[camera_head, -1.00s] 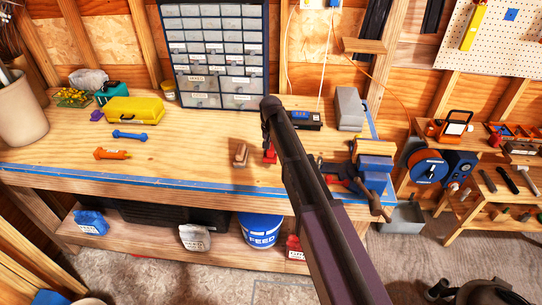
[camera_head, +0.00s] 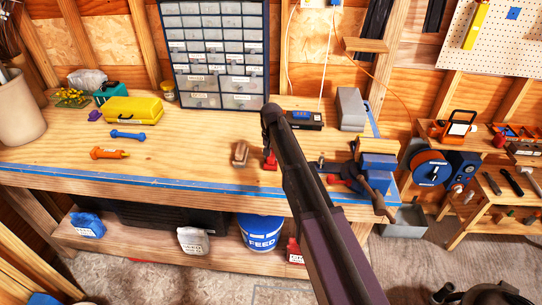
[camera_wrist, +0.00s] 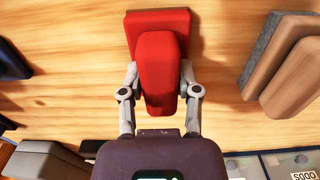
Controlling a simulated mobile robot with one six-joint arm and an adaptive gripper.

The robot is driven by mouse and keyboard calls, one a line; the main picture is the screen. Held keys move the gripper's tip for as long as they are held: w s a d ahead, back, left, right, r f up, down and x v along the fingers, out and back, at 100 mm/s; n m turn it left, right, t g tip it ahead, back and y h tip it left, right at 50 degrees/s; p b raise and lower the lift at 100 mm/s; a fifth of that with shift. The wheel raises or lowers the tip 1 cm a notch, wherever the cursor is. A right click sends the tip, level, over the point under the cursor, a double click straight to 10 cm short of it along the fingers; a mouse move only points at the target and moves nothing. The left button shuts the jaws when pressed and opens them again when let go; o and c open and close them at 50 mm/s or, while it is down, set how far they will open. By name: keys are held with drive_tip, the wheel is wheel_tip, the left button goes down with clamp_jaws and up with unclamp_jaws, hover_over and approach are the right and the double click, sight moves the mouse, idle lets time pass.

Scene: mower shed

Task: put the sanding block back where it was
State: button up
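My gripper (camera_wrist: 160,80) has one finger along each side of a red block (camera_wrist: 158,70), and both fingers appear to touch it. The red block has a wider base and a narrower raised grip. In the head view, the red block (camera_head: 270,161) is at the bench top, partly behind my arm. A brown wooden block with a grey layer (camera_wrist: 288,65) lies to its right in the wrist view. The wooden block also shows on the bench in the head view (camera_head: 240,153). I cannot tell for certain which of the two is the sanding block.
The workbench (camera_head: 190,150) has free room left of the wooden block. A blue vise (camera_head: 378,168) stands at its right end. A drawer cabinet (camera_head: 215,55) is at the back. A yellow case (camera_head: 131,110), blue dumbbell-shaped item (camera_head: 128,135) and orange tool (camera_head: 109,153) lie left.

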drive_tip(key=o, duration=0.3)
drive_tip(key=shift+o, duration=0.2)
drive_tip(key=shift+r, duration=0.2)
wheel_tip(320, 180, up, 12)
drive_tip(key=p, duration=1.2)
idle(0.6)
